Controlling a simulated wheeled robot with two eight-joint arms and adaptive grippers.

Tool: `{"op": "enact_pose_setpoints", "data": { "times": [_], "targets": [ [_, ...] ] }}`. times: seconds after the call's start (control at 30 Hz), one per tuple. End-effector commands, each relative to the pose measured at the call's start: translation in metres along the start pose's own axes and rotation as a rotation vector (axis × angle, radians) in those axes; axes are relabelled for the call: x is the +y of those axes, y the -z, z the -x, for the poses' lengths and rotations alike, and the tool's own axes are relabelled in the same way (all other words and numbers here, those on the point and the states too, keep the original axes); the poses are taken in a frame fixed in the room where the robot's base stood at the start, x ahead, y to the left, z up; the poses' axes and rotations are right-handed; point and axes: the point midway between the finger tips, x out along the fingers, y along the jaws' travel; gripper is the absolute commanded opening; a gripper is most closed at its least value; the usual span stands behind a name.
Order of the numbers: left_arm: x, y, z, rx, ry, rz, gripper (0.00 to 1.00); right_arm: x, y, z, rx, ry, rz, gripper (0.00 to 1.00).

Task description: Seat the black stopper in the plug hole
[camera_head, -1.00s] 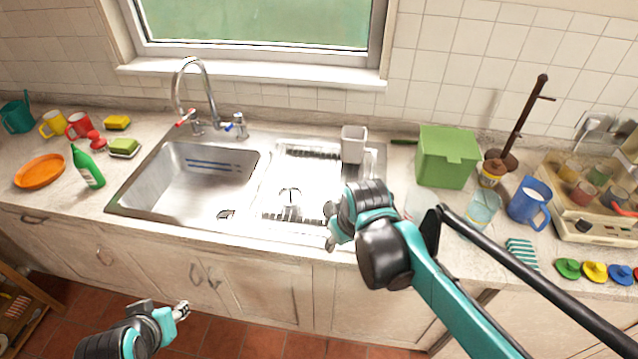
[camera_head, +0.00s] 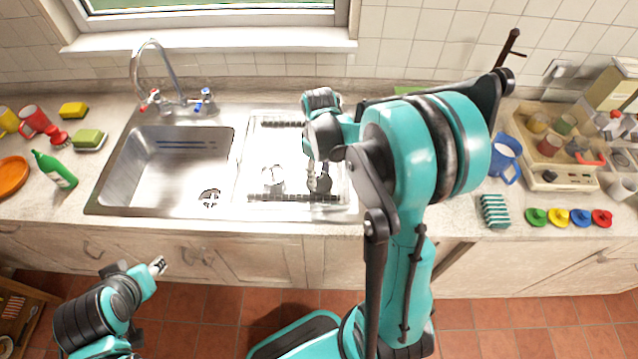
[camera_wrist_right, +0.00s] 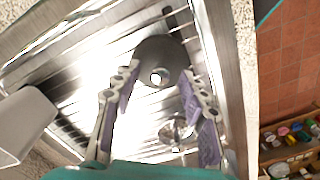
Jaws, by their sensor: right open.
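The black stopper (camera_wrist_right: 150,52) shows in the right wrist view as a dark round piece with a pale spot at its middle, over the ribbed steel drainboard. My right gripper (camera_wrist_right: 161,80) is open, one finger to each side of the stopper's near part; I cannot tell whether they touch it. In the head view my right gripper (camera_head: 318,182) points down at the right part of the drainboard (camera_head: 255,150). The plug hole (camera_head: 210,197) is in the front right of the sink basin (camera_head: 165,180), uncovered. My left gripper (camera_head: 158,266) hangs empty before the cabinets; its jaw opening is unclear.
A shiny metal item (camera_head: 273,178) lies on the drainboard, left of my right gripper. The tap (camera_head: 160,75) arches behind the basin. A green bottle (camera_head: 55,170) and sponges (camera_head: 88,139) are left.

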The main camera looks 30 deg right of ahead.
Motion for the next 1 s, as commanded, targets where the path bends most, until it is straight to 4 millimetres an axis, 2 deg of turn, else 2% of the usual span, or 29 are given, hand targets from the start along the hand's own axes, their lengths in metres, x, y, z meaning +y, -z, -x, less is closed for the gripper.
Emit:
{"op": "enact_pose_setpoints", "data": {
  "times": [0.03,0.1,0.37,0.47,0.53,0.57,1.0],
  "targets": [
    [0.0,-0.0023,-0.0033,0.0,0.0,0.0,0.4,0.0001,0.0003,-0.0091,0.0,0.0,0.0,0.43],
    [0.0,-0.003,-0.0044,0.0,0.0,0.0,0.4,0.0001,0.0002,-0.0151,0.0,0.0,0.0,0.43],
    [0.0,-0.0027,-0.0039,0.0,0.0,0.0,0.4,-0.0001,0.0,-0.0169,0.0,0.0,0.0,0.43],
    [0.0,-0.0026,-0.0039,0.0,0.0,0.0,0.4,-0.0001,0.0,-0.0168,0.0,0.0,-0.001,0.22],
    [0.0,-0.0026,-0.0039,0.0,0.0,0.0,0.4,-0.0001,0.0,-0.0168,0.0,0.0,-0.001,0.03],
    [0.0,-0.0026,-0.0039,0.0,0.0,0.0,0.4,-0.0001,0.0,-0.0168,0.001,0.0,-0.001,0.0],
    [0.0,-0.0015,-0.0023,0.0,0.0,0.0,0.4,-0.0001,0.0,-0.0116,0.0,0.0,-0.001,0.0]
  ]
}}
